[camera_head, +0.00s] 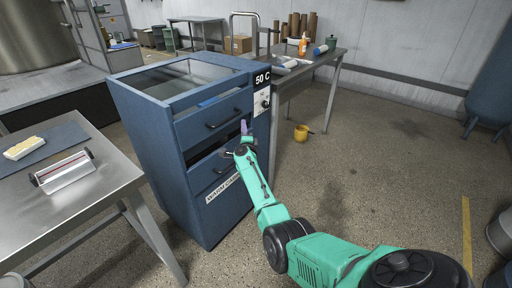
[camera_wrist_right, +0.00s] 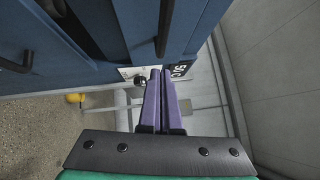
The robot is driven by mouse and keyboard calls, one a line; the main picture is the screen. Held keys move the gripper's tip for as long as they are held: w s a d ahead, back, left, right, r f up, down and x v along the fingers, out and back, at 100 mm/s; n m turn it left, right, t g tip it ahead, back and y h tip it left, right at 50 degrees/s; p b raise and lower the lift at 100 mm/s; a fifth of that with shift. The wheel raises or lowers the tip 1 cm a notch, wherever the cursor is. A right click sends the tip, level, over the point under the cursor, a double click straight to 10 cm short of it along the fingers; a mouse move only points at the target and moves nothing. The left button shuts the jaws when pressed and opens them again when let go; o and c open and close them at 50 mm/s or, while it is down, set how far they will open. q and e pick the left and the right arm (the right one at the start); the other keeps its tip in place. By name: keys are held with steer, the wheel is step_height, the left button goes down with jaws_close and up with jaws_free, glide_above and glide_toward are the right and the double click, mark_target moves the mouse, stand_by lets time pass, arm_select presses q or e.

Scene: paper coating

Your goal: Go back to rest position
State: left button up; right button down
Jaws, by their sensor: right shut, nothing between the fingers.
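My right gripper (camera_head: 244,129) is in front of the blue cabinet (camera_head: 165,150), near its drawer handles. In the right wrist view its two purple fingers (camera_wrist_right: 161,100) are together with nothing between them. My green right arm (camera_head: 275,215) reaches in from the lower right. The upper drawer (camera_head: 212,120) has a dark handle and looks closed. Below it a dark gap shows above the lower drawer front (camera_head: 215,170), partly hidden by my gripper. The dial panel (camera_head: 262,100) with the "50 C" sign is just right of the gripper. My left gripper is not in view.
A steel table (camera_head: 100,195) at the left holds a roller-like tool (camera_head: 64,172) and a yellowish block (camera_head: 24,148) on a dark mat. A back table (camera_head: 325,60) holds bottles and rolls. A yellow cup (camera_head: 301,133) is on the floor. The floor at right is mostly clear.

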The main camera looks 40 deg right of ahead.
steer(key=p+v, duration=0.4)
steer(key=v, duration=0.6)
steer(key=s+a+f+n+g+y+p, duration=0.1)
steer(key=s+a+f+n+g+y, duration=0.2)
steer(key=s+f+n, duration=0.5)
steer(key=s+a+f+n+g+y, duration=0.2)
steer(key=s+a+f+n+y, duration=0.15)
steer(key=f, duration=0.85)
steer(key=s+a+f+n+g+y+p, duration=0.1)
steer(key=s+a+f+n+g+y, duration=0.15)
steer(key=s+a+f+n, duration=0.6)
arm_select(q)
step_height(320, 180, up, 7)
steer(key=p, duration=0.1)
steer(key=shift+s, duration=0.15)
arm_select(e)
steer(key=s+d+f+n+g, duration=0.1)
steer(key=s+f, duration=0.4)
steer(key=s, duration=0.5)
steer(key=s+d+f+n+g, duration=0.2)
steer(key=s+f+n+g, duration=0.2)
steer(key=s, duration=0.7)
steer(key=s+d+f+n+g, duration=0.2)
steer(key=s+f+g, duration=0.2)
steer(key=s, duration=0.6)
step_height(320, 180, down, 3)
steer(key=shift+s+r+n, duration=0.15)
steer(key=shift+s+n, duration=0.15)
steer(key=shift+n, duration=0.1)
